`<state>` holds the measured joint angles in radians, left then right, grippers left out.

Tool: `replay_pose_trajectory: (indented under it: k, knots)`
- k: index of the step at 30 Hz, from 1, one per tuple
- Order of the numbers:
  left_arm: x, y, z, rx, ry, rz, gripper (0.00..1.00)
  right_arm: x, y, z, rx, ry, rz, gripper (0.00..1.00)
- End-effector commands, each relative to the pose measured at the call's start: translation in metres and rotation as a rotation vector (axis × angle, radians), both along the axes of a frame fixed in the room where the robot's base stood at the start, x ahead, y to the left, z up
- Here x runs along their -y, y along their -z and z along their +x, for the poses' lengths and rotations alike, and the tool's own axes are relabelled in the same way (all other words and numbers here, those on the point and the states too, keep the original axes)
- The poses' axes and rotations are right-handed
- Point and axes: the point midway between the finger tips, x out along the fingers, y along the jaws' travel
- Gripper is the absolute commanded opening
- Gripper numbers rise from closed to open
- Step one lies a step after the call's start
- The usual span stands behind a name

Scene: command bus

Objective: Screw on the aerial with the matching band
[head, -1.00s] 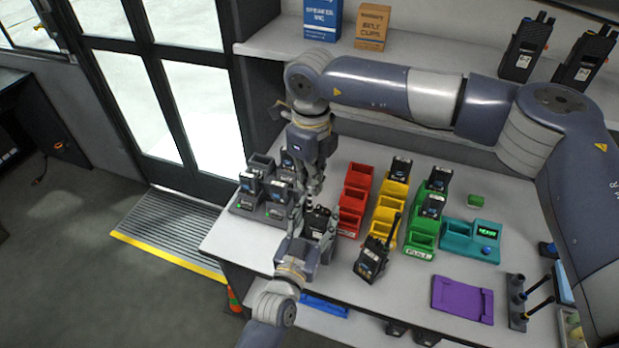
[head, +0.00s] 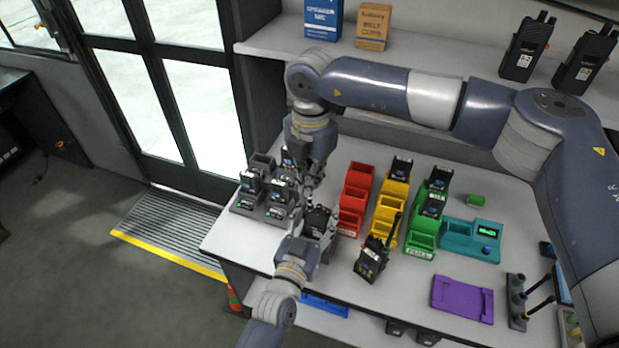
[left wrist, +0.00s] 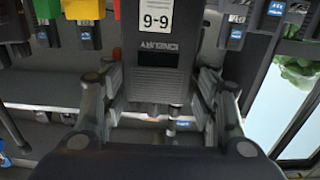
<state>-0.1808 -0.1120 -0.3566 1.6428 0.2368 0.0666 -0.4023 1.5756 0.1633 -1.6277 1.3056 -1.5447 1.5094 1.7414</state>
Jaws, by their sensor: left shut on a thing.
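My left gripper (head: 318,236) is shut on a dark radio (head: 317,217) above the table's left part. In the left wrist view this radio (left wrist: 158,50) sits between the fingers, with a white "9-9" label. My right gripper (head: 314,178) points down just above and behind the radio; its fingertips are too small to tell whether they hold anything. A black rack (head: 517,302) at the right front holds dark aerials (head: 540,305) leaning out; their bands are too small to read. Another radio with an aerial (head: 372,258) stands in front of the yellow bins.
Red (head: 352,205), yellow (head: 388,212) and green bins (head: 424,232) stand mid-table, some with radios. A charger with radios (head: 262,200) is at the left. A teal box (head: 470,240) and a purple tray (head: 462,299) lie to the right. The shelf (head: 440,65) is behind.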

Motion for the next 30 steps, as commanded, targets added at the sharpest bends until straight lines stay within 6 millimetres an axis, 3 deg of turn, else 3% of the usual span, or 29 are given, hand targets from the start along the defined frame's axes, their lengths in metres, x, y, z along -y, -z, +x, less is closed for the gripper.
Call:
replay_pose_trajectory:
  k: [18,24,30]
  knots:
    - [0.0043,0.0044,-0.0018,-0.012,0.009,0.002,0.0,-0.0047,0.0004,-0.002,-0.015,0.966,0.0,0.0]
    - [0.0047,0.004,-0.0018,-0.012,0.01,0.003,0.0,-0.0051,0.0002,-0.0015,-0.016,1.112,0.001,0.0]
    - [0.0051,0.0038,-0.0019,-0.01,0.01,0.003,0.0,-0.0054,-0.0002,-0.0012,-0.016,1.126,0.002,0.0]
